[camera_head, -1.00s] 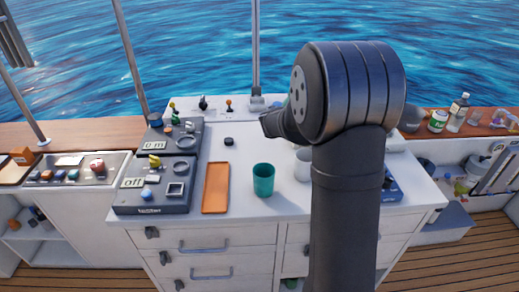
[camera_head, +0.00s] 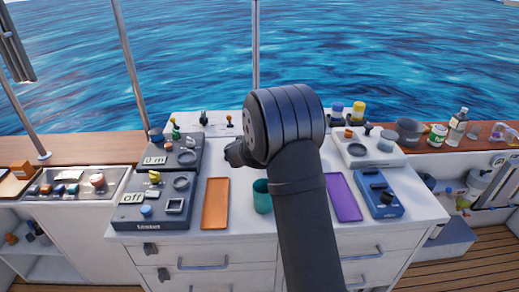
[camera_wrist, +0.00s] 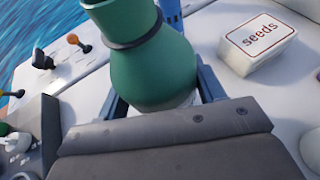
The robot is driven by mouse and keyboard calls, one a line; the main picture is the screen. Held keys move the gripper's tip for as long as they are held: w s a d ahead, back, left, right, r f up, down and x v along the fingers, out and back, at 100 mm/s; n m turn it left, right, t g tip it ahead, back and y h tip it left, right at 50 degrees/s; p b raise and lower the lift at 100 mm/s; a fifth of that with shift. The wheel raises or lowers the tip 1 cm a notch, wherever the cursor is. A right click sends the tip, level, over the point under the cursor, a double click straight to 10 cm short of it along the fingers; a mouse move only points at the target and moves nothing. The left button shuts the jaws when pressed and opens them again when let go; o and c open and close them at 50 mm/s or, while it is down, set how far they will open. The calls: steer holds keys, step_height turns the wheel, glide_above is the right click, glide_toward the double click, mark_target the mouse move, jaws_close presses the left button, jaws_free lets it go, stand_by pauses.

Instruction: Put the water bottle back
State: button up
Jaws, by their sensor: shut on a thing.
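A green bottle (camera_wrist: 155,60) with a round body and a dark ring around its neck fills the upper middle of the wrist view. My gripper (camera_wrist: 162,92) is shut on it, with one jaw on each side of the round body. The bottle's top is cut off by the frame edge, and its lower part is hidden by my gripper. In the head view my arm hides the gripper and the held bottle.
A white seeds box (camera_wrist: 258,42) is right of the bottle. A teal cup (camera_head: 261,196), an orange tray (camera_head: 215,204) and a purple tray (camera_head: 342,197) lie on the white counter. A clear bottle (camera_head: 457,128) and a green-labelled jar (camera_head: 438,135) stand on the wooden ledge.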

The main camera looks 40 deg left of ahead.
steer(key=shift+f, duration=1.6)
steer(key=shift+f, duration=0.1)
steer(key=o, duration=1.2)
steer(key=shift+s+d+r, duration=0.1)
steer(key=shift+s+r, duration=0.1)
steer(key=shift+r, duration=0.05)
steer(key=v, duration=1.1)
steer(key=shift+s+d+r, duration=0.1)
steer(key=shift+s+r, duration=0.05)
steer(key=shift+s, duration=0.05)
